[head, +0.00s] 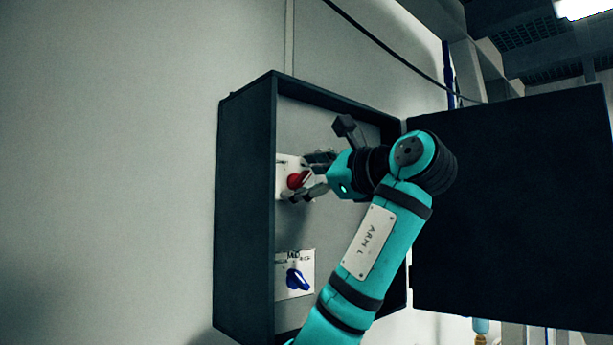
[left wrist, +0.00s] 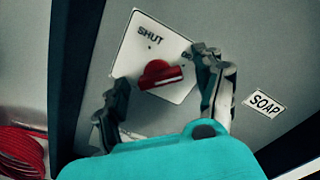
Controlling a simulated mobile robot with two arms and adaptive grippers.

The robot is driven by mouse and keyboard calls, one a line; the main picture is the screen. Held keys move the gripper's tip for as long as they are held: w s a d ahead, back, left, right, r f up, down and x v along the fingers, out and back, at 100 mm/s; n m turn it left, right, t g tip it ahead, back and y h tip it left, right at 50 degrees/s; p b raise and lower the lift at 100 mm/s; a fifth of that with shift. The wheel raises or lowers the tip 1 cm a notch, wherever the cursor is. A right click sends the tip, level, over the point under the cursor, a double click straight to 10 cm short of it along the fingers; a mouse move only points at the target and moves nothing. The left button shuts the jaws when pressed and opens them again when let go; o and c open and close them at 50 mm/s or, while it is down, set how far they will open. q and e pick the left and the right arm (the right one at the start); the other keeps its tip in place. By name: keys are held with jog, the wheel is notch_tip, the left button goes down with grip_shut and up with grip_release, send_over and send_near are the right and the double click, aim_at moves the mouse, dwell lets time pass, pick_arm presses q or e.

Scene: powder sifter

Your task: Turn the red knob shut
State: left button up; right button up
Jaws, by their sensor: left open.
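The red knob (head: 299,179) sits on a white plate (head: 284,189) inside the open dark cabinet. In the left wrist view the red knob (left wrist: 160,75) is on a white plate (left wrist: 140,40) marked "SHUT" at its upper left; a second label is partly hidden by a finger. My left gripper (head: 305,178) is at the knob. In the left wrist view my left gripper (left wrist: 165,85) is open, with one finger on each side of the knob and no clear contact. My right gripper is not in view.
A blue knob (head: 297,279) on a white plate sits lower in the cabinet (head: 245,210). The cabinet door (head: 510,200) stands open on the right. A "SOAP" label (left wrist: 264,102) is right of the knob. Something red and coiled (left wrist: 20,150) shows at lower left.

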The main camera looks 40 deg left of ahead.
pick_arm(q)
jog(key=shift+s+d, duration=0.15)
jog(key=c, duration=1.2)
jog(key=shift+o, duration=0.2)
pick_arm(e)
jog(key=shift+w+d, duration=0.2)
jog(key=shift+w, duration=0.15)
